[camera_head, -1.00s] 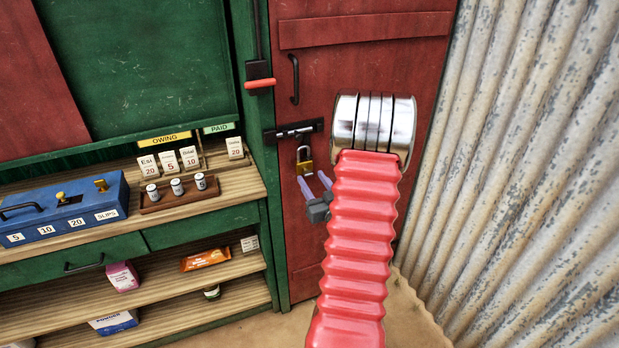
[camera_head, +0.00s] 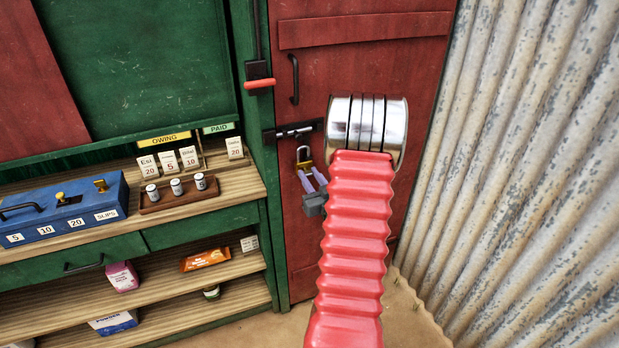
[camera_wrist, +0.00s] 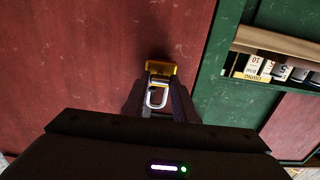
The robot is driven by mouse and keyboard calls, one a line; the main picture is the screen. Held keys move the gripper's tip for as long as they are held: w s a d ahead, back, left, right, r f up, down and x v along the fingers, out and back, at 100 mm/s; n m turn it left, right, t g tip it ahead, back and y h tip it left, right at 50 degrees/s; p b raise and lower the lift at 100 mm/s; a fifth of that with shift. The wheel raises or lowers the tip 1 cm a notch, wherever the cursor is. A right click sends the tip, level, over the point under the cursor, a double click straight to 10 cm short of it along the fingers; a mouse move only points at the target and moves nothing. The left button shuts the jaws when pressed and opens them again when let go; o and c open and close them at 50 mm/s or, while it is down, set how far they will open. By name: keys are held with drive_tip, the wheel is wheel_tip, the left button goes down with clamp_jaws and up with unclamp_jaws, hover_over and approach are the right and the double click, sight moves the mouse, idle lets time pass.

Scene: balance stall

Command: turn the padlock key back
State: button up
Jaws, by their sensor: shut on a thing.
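The brass padlock (camera_head: 304,155) hangs by its shackle below the black bolt (camera_head: 295,130) on the red door. In the wrist view the padlock body (camera_wrist: 162,68) lies just beyond my fingertips. A silver key with a looped bow (camera_wrist: 157,97) points at the padlock, and the bow sits between my two fingers. My gripper (camera_head: 312,181) is just below the padlock, shut on the key; it also shows in the wrist view (camera_wrist: 158,101). In the head view the fingers cover the key and the padlock's lower part. I cannot tell how far the key is turned.
My red arm blocks part of the door. Left of the door is a shelf (camera_head: 223,217) with a blue cash box (camera_head: 65,210), several price cards and a rack of small weights (camera_head: 178,194). A corrugated wall (camera_head: 510,170) stands at the right.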

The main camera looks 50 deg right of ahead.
drive_tip(key=shift+a, duration=0.2)
drive_tip(key=shift+c, duration=1.1)
drive_tip(key=shift+d, duration=0.1)
drive_tip(key=shift+w+n, duration=0.1)
drive_tip(key=shift+n, duration=0.4)
drive_tip(key=n, duration=1.7)
drive_tip(key=shift+w+a+f, duration=0.1)
drive_tip(key=shift+a+f, duration=0.15)
drive_tip(key=shift+f, duration=0.05)
